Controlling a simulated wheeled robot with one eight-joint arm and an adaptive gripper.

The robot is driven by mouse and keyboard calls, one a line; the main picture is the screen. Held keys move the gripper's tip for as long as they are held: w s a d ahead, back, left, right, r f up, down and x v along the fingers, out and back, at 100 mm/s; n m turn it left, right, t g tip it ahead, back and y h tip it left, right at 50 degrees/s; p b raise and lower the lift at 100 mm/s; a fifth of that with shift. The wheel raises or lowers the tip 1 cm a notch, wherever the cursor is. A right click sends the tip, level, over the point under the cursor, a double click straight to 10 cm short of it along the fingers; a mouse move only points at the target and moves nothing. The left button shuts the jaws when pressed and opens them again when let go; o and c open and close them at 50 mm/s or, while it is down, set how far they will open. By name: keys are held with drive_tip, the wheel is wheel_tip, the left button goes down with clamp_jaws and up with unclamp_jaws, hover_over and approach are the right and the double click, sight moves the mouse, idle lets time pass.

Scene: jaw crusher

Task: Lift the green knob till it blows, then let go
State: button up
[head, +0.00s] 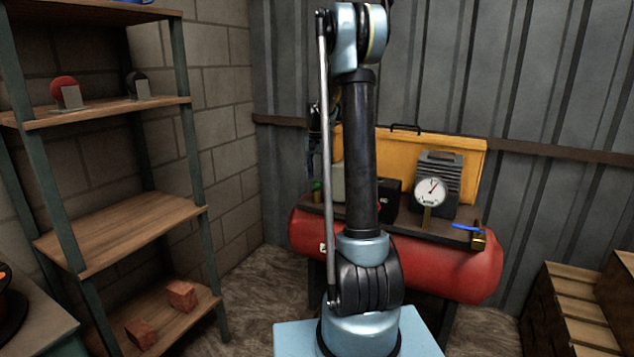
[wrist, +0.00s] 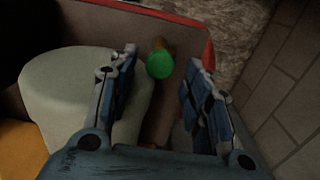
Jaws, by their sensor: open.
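The green knob (wrist: 159,64) shows in the wrist view as a round green cap on a brownish stem. It lies between the tips of my gripper (wrist: 163,78), whose two blue-padded fingers are spread apart. Neither finger visibly touches the knob. In the head view the green knob (head: 317,188) is a small spot at the left end of the compressor's top, over the red tank (head: 455,270). My gripper there is mostly hidden behind my own arm, just above the knob.
A pale rounded housing (wrist: 75,90) stands close beside the left finger in the wrist view. The compressor also carries a pressure gauge (head: 429,191) and a blue-handled valve (head: 467,228). A shelf rack (head: 120,240) stands left, and wooden steps (head: 575,305) stand right.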

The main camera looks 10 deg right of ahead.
drive_tip(key=shift+f, duration=1.2)
drive_tip(key=shift+c, duration=0.2)
clamp_jaws()
drive_tip(key=shift+r, duration=0.6)
drive_tip(key=shift+o, duration=0.2)
unclamp_jaws()
drive_tip(key=shift+r, duration=0.1)
